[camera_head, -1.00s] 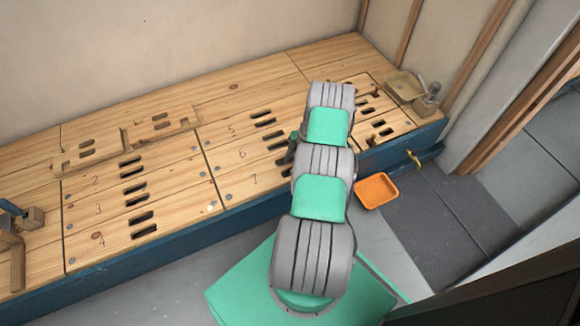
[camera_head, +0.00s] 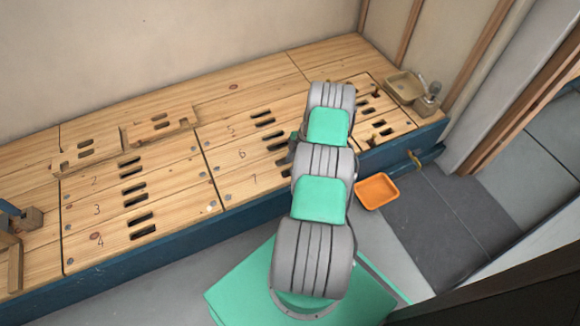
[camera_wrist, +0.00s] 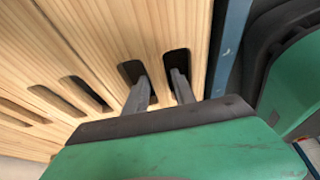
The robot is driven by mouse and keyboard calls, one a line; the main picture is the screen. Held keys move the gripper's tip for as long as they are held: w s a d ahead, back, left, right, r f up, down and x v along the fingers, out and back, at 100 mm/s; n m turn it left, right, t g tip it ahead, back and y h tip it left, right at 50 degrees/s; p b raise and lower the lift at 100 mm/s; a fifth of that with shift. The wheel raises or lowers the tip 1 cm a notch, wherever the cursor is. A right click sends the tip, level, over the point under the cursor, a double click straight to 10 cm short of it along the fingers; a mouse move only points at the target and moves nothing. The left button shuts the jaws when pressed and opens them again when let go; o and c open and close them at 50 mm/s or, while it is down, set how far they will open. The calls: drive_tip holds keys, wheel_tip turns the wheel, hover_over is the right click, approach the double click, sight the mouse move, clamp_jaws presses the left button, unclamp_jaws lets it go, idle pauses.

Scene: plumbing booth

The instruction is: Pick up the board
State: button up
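The wooden boards form the bench top, with paired dark slots and printed numbers. The board numbered 7 (camera_head: 240,183) lies at the front edge, left of my arm, in the head view. In the wrist view, a slotted board (camera_wrist: 105,45) fills the upper left. My gripper (camera_wrist: 160,82) is over its end near the blue edge. Its two fingers stand apart, each reaching into one of a pair of slots, with a wood strip between them. The fingertips are hidden in the slots. In the head view my arm mostly hides the gripper.
Two raised slotted pieces (camera_head: 160,126) sit at the back left. An orange tray (camera_head: 377,191) lies on the floor right of my arm. A tan basin (camera_head: 404,86) and a dispenser (camera_head: 430,100) stand at the bench's right end. A blue side (camera_head: 170,235) edges the bench.

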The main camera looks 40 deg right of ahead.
clamp_jaws()
idle(1.0)
